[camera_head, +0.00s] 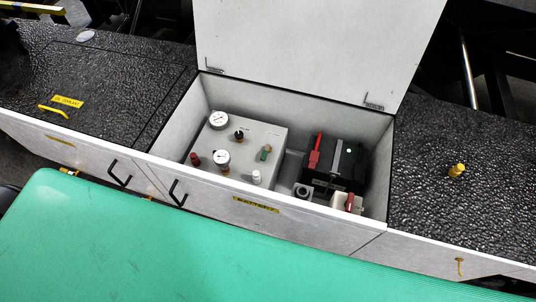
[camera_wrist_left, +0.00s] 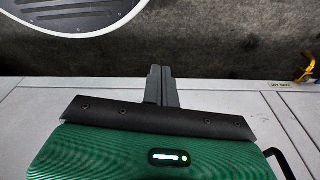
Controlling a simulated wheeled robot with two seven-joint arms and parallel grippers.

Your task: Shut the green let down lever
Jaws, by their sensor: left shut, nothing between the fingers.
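A small green lever (camera_head: 265,153) stands up on a grey control panel (camera_head: 262,131) inside an open white compartment. It looks upright with a tan or yellow base, but it is too small to tell its exact position. My left gripper (camera_wrist_left: 161,72) shows in the left wrist view with its dark fingers together and nothing between them. It is over a pale panel edge and dark floor, and no lever shows in that view. Neither gripper shows in the head view.
The compartment's white lid (camera_head: 315,45) stands open. Gauges, a red lever (camera_head: 315,150), a black unit (camera_head: 349,160) and a white knob (camera_head: 256,177) crowd the inside. Black handles (camera_head: 119,175) stick out from the front panels. A yellow fitting (camera_wrist_left: 306,71) is at right in the wrist view.

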